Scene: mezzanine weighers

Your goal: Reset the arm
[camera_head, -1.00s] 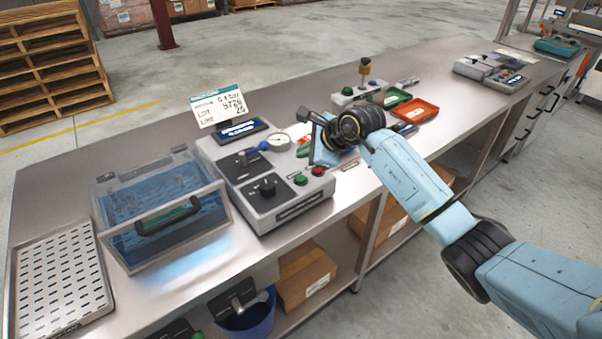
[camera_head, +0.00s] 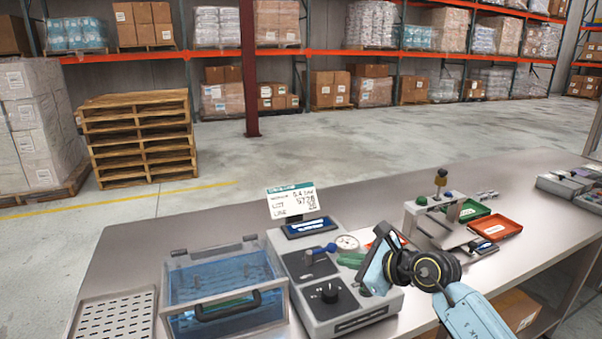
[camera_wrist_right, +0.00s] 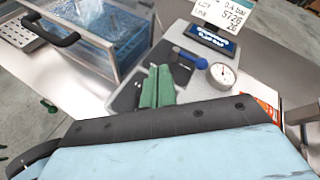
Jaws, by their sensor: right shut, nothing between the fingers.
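My right gripper (camera_head: 350,259) is above the grey control unit (camera_head: 340,312) on the bench, its green fingers pointing left, with the black wrist joint behind it. In the right wrist view the two green fingers (camera_wrist_right: 157,88) are together with nothing between them. The unit has a round gauge (camera_head: 347,242), a blue-handled lever (camera_head: 322,249), a black knob (camera_head: 329,293) and a display with a label card (camera_head: 293,203). The gauge also shows in the wrist view (camera_wrist_right: 222,75). My arm hides the unit's right front. My left gripper is in neither view.
Left of the unit stands a clear-walled blue tank (camera_head: 222,290) with a black handle, then a perforated tray (camera_head: 116,316). To the right are a small fixture (camera_head: 437,215), a green tray (camera_head: 469,209) and a red tray (camera_head: 495,227). Pallets (camera_head: 140,138) stand beyond the bench.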

